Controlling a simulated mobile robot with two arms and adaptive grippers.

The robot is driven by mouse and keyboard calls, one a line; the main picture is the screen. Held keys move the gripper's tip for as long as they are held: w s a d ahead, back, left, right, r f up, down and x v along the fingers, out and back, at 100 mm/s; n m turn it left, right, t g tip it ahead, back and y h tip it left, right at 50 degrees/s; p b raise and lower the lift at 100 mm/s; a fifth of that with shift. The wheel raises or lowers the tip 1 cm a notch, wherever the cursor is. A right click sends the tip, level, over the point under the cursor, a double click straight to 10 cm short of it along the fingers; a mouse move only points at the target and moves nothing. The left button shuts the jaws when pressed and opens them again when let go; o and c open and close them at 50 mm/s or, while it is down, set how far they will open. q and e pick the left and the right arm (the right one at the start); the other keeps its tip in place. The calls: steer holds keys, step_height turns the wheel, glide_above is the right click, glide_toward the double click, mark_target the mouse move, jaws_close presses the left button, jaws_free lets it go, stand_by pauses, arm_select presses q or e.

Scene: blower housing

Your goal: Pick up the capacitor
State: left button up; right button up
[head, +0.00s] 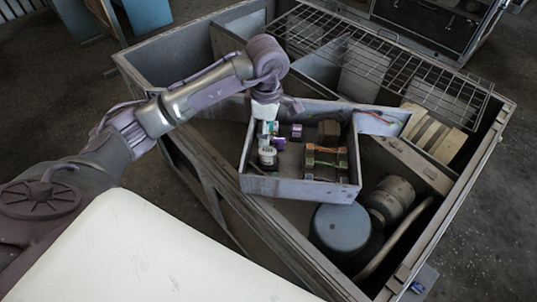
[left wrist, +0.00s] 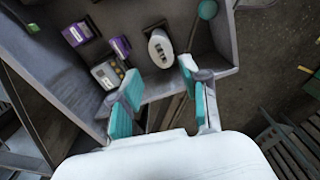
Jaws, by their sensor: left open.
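The capacitor (left wrist: 160,48) is a pale oval can with dark terminals on its top. It stands inside a grey control box, near a wall, in the left wrist view. In the head view it is the whitish can (head: 267,157) at the box's left side. My left gripper (left wrist: 160,80) is open, with teal finger pads spread apart. The capacitor's top shows just beyond and between the fingertips; whether they touch it I cannot tell. In the head view the left gripper (head: 267,128) points down into the box. My right gripper is not in view.
The grey box (head: 300,188) has raised walls and sits on the larger housing.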

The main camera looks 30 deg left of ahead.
mark_target(267, 150)
arm_select(q)
step_height(267, 150, down, 5)
steer(key=shift+r+p, duration=0.1)
steer(key=shift+p, duration=0.25)
step_height(267, 150, down, 5)
steer(key=shift+s+d+r+p, duration=0.1)
steer(key=shift+s+d+p, duration=0.05)
steer(key=shift+p, duration=1)
steer(key=shift+f, duration=0.3)
steer(key=c, duration=0.7)
steer(key=shift+r, duration=0.1)
